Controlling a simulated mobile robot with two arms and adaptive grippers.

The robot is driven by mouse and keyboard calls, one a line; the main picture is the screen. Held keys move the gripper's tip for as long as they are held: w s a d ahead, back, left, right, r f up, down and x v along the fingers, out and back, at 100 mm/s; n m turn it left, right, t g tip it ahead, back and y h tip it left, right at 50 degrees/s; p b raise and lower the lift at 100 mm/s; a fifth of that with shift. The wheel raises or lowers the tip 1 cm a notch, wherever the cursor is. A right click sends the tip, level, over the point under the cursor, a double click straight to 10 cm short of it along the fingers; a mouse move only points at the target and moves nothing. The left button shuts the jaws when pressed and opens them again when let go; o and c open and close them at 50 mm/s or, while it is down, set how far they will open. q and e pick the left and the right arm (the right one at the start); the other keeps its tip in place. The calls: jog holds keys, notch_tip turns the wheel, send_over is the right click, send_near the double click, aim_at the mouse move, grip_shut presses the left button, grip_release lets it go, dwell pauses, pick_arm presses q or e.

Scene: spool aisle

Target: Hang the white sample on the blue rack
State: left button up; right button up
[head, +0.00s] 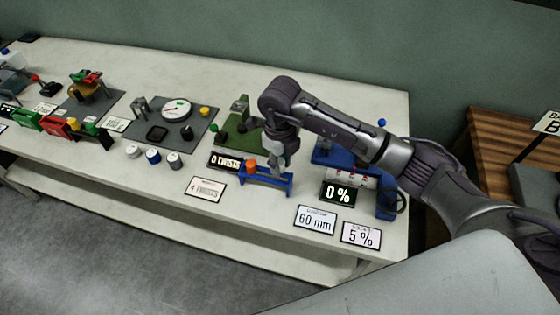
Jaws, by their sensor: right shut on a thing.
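The blue rack (268,181) is a small low stand near the front of the white table, with an orange piece (250,165) at its left end. My right gripper (283,168) points down at the right part of the rack, its fingers close above or at the rack's bar. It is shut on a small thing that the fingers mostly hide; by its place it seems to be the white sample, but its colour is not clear. Whether it touches the rack I cannot tell. My left gripper is not in view.
A blue machine with a "0 %" display (338,194) stands right of the rack, partly behind my right arm. Signs "60 mm" (315,220) and "5 %" (361,234) lie in front. A green device (236,132) stands behind left. Several spools (153,155) stand farther left.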

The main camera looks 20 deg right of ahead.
jog(key=shift+f+b, duration=1.4)
jog(key=shift+f, duration=0.35)
jog(key=o, duration=1.1)
notch_tip(320, 180, up, 12)
jog(key=shift+r, duration=0.1)
